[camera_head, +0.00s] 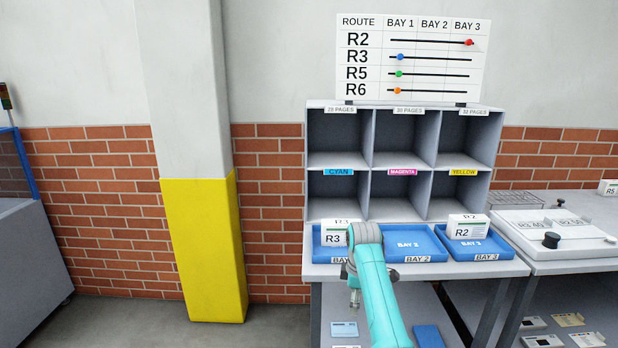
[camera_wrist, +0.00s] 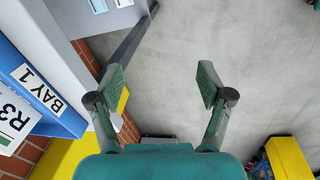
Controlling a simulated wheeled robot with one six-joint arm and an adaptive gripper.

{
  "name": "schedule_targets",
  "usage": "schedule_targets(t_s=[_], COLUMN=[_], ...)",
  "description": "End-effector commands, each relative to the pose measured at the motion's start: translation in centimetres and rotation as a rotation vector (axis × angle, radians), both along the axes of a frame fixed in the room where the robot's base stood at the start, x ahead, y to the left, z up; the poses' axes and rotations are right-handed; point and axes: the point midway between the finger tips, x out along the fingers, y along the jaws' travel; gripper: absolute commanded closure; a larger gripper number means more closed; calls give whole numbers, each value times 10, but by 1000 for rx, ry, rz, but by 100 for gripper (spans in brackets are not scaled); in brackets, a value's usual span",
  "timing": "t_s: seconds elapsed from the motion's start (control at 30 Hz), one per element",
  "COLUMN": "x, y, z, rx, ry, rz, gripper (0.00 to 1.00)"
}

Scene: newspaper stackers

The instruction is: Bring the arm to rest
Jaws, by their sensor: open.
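My teal arm (camera_head: 377,290) reaches up in front of the bay table. My gripper (camera_wrist: 160,88) is open and empty in the wrist view, with bare grey floor between and beyond its fingers. In the head view my gripper (camera_head: 354,298) hangs in front of the table's front edge, below the bay trays. It touches nothing that I can see.
Blue bay trays (camera_head: 402,257) line the table; an R3 bundle (camera_head: 333,238) is at bay 1, an R2 bundle (camera_head: 467,228) in bay 3. Cubbies (camera_head: 403,165) and the route board (camera_head: 412,58) stand behind. A yellow-based pillar (camera_head: 205,250) is left; floor is clear between.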

Motion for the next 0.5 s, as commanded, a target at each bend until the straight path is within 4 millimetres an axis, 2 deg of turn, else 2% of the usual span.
schedule_targets(t_s=[0.03, 0.2, 0.37, 0.5], x=[-8, -29, -57, -87], y=[-2, -7, -12, -16], z=[-28, -97, -154, -198], rx=[4, 27, 52, 80], ry=[-13, -87, -156, -214], rz=[-24, -113, -193, -263], gripper=[21, 21, 21, 21])
